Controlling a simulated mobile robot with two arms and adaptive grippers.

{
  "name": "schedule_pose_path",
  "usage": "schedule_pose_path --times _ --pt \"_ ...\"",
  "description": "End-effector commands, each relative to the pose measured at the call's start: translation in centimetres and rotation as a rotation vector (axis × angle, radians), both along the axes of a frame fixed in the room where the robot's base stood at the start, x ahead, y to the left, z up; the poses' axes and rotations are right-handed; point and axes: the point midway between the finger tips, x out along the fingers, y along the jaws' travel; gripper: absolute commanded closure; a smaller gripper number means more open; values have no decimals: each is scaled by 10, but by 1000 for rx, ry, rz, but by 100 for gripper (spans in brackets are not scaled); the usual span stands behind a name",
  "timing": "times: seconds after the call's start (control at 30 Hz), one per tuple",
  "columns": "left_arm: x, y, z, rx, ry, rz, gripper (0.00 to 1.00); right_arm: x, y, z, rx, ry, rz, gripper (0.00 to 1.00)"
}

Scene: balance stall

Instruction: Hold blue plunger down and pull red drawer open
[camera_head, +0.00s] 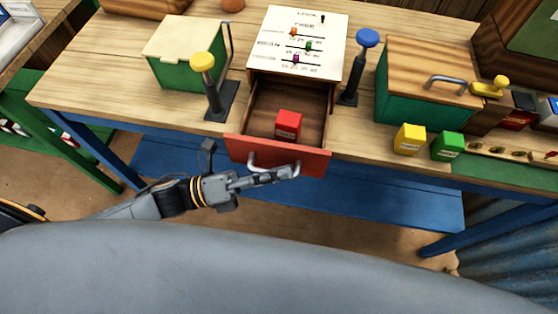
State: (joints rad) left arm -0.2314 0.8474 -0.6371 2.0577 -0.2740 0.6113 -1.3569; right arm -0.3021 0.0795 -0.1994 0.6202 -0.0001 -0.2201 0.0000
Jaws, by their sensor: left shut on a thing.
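The red drawer (310,163) is pulled out from a small wooden cabinet on the workbench. A red box (288,125) lies inside it. My left gripper (292,172) is shut at the drawer's pale curved handle (258,166), at the front of the drawer. The blue plunger (367,38) stands upright on a dark base, just right of the cabinet, with its shaft showing and nothing touching it. My right gripper is not in view.
A yellow plunger (203,62) and a green box with a cream lid (185,48) stand left of the drawer. A wooden-lidded green chest (425,70) stands at the right. Yellow (409,139) and green (447,146) blocks sit near the front edge. A sliders panel (300,40) tops the cabinet.

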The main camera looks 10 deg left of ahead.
Motion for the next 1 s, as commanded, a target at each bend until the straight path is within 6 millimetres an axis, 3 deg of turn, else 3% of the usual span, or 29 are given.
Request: schedule_pose_path --times 0.17,0.2,0.27,0.43,0.77,1.0 --pt "1 0 2 -3 -7 -1 100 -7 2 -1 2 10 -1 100" --pt "1 0 2 -3 -7 -1 85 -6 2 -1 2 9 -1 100" --pt "1 0 2 -3 -7 -1 78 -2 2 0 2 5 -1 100" --pt "1 0 2 -2 -5 0 78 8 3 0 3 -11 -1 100" --pt "0 2 1 -1 -4 0 78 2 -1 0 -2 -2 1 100" --pt "-11 32 -8 3 1 1 78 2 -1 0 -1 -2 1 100"
